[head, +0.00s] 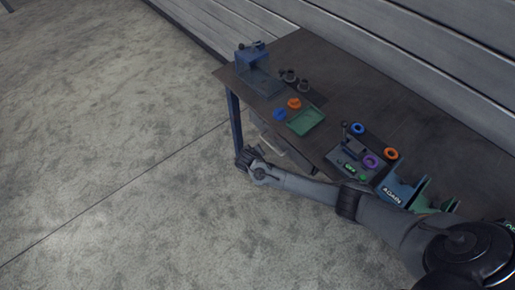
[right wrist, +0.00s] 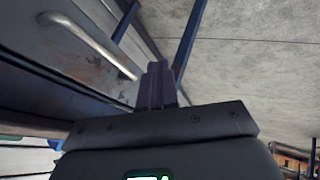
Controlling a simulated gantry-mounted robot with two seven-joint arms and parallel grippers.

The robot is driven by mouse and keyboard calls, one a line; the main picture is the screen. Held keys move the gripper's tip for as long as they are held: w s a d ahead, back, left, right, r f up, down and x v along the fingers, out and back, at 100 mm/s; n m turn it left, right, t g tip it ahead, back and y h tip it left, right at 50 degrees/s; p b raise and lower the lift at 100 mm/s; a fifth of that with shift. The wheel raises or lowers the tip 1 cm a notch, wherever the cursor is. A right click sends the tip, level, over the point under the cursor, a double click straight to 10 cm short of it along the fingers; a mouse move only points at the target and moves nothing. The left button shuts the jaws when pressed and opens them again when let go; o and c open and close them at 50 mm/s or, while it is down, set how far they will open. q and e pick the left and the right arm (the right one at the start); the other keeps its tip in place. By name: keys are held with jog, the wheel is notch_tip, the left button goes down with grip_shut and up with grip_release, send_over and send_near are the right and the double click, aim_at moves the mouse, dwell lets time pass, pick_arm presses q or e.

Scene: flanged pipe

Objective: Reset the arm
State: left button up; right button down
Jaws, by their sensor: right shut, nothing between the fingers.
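My right arm comes in from the lower right in the head view and stretches left along the table's front edge. Its gripper (head: 246,158) is in front of the workbench (head: 330,107), beside the blue table leg (head: 234,118), over the concrete floor. In the right wrist view the two fingers of the right gripper (right wrist: 158,85) are together with nothing between them. A drawer front with a metal handle (right wrist: 85,40) shows at the left of that view. My left gripper is not in view.
On the bench are a blue vise-like fixture (head: 254,62), a green tray (head: 306,121), blue and orange rings, dark cylindrical parts (head: 290,76), a grey control box (head: 350,157) and a blue bin (head: 396,190). A wall stands behind the bench. The floor at left is clear.

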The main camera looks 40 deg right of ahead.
jog(key=d+p+v, duration=0.1)
jog(key=p+v, duration=0.1)
jog(key=v, duration=0.5)
jog(key=s+a+f+g, duration=0.1)
jog(key=s+a+f, duration=0.15)
jog(key=s, duration=0.25)
jog(key=s+a+f+g+y, duration=0.1)
jog(key=s+f, duration=0.3)
jog(key=s+a+f, duration=0.2)
jog(key=s+f, duration=0.1)
jog(key=s, duration=0.2)
jog(key=s+a+r+g+y, duration=0.1)
jog(key=s+a+r+y, duration=0.1)
jog(key=s+a, duration=0.4)
jog(key=s+a+r+g+y, duration=0.1)
jog(key=s+a+r+y, duration=0.15)
jog(key=s, duration=0.55)
notch_tip(320, 180, up, 45)
jog(key=d+n+t+p, duration=0.2)
jog(key=n+p, duration=0.1)
jog(key=p, duration=2.6)
jog(key=shift+s+d+r+n+t+y, duration=0.2)
jog(key=shift+n+t+y, duration=0.1)
jog(key=shift+y, duration=0.15)
jog(key=shift+f, duration=0.1)
